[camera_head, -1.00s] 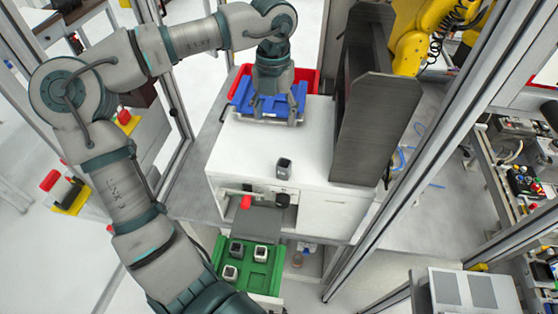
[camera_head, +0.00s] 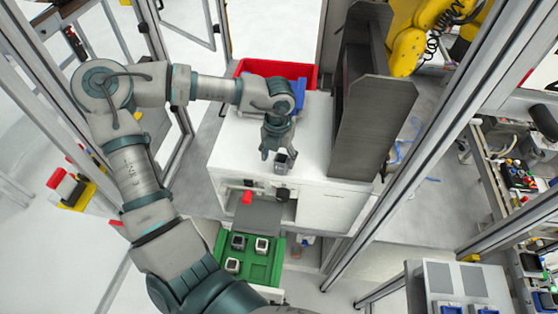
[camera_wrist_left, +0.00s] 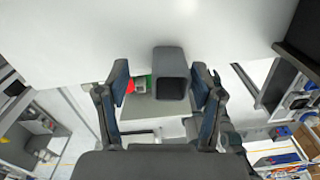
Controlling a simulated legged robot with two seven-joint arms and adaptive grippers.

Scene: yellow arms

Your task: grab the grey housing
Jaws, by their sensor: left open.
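The grey housing (camera_head: 282,164) stands on the white cabinet top (camera_head: 235,150), near its front edge. It is a small grey block with a dark square opening. My left gripper (camera_head: 277,153) is just behind and above it in the head view, partly overlapping it. In the left wrist view the housing (camera_wrist_left: 171,74) shows between the two fingers of the left gripper (camera_wrist_left: 163,90). The fingers are open, with a gap on each side of it. I cannot tell how far down the fingers reach around it. My right gripper is not in view.
A red bin (camera_head: 300,70) and a partly hidden blue tray (camera_head: 299,90) are at the back of the cabinet. A tall dark panel (camera_head: 375,120) stands right of the gripper. A green tray (camera_head: 262,275) with several housings sits below the front edge.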

